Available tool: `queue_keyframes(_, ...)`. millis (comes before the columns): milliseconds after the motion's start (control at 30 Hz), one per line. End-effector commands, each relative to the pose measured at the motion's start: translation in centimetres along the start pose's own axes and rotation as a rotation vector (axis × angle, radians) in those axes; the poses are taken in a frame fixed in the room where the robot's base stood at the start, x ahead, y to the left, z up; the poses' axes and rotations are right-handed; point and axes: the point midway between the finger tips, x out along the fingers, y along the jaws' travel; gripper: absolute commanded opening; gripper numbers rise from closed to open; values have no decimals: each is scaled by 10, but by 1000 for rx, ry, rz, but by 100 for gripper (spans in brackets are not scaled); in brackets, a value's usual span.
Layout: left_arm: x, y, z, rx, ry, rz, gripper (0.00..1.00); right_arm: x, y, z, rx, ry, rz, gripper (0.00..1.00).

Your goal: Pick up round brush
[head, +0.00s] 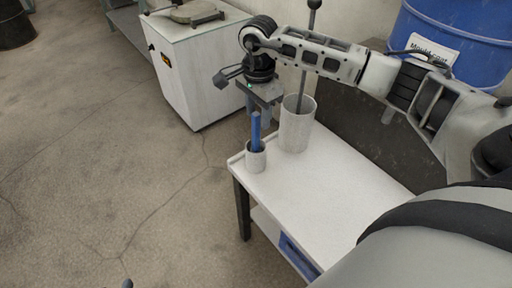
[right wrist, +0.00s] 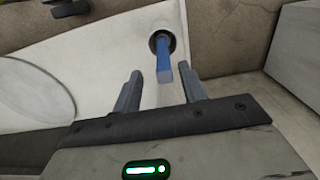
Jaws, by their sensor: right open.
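The round brush (head: 256,131) stands handle-up in a small white cup (head: 257,162) at the table's left corner. Only its blue handle shows; its lower end is hidden in the cup. My right gripper (head: 260,117) is open and points down at the handle's top. In the right wrist view the blue handle of the brush (right wrist: 163,60) lies ahead and between the two fingers of my right gripper (right wrist: 161,80), with gaps on both sides. The fingers hold nothing. My left gripper is not in view.
A taller white cylinder (head: 296,131) with a ball-topped rod (head: 305,75) in it stands right of the small cup, close to my right arm. The white table (head: 320,192) is clear in front. A white cabinet (head: 200,75) and a blue drum (head: 462,40) stand behind.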

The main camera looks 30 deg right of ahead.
Motion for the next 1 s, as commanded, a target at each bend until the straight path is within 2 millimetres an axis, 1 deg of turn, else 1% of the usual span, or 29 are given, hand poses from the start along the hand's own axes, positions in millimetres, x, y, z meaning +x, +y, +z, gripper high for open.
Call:
queue_keyframes(200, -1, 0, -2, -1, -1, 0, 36, 31, -6, 2, 0, 0, 5, 42)
queue_keyframes(300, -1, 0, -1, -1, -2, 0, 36, 44, -6, 2, 0, -1, 4, 42)
queue_keyframes(400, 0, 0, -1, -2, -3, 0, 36, 50, -6, 2, 0, 0, 2, 42)
queue_keyframes(600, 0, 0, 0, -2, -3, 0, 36, 50, -6, 2, -1, 0, 1, 42)
queue_keyframes(633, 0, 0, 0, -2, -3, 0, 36, 50, -6, 2, -1, 0, 1, 39)
queue_keyframes(667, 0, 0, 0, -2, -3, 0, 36, 50, -6, 2, -1, 0, 1, 31)
queue_keyframes(700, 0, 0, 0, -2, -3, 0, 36, 50, -6, 2, -1, 0, 1, 20)
queue_keyframes(767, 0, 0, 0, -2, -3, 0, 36, 50, -6, 2, -1, 0, 1, 3)
queue_keyframes(800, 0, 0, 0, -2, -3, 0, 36, 50, -6, 2, 0, 0, 1, 0)
queue_keyframes(1000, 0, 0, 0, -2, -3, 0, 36, 49, -6, 2, 0, 0, 0, 0)
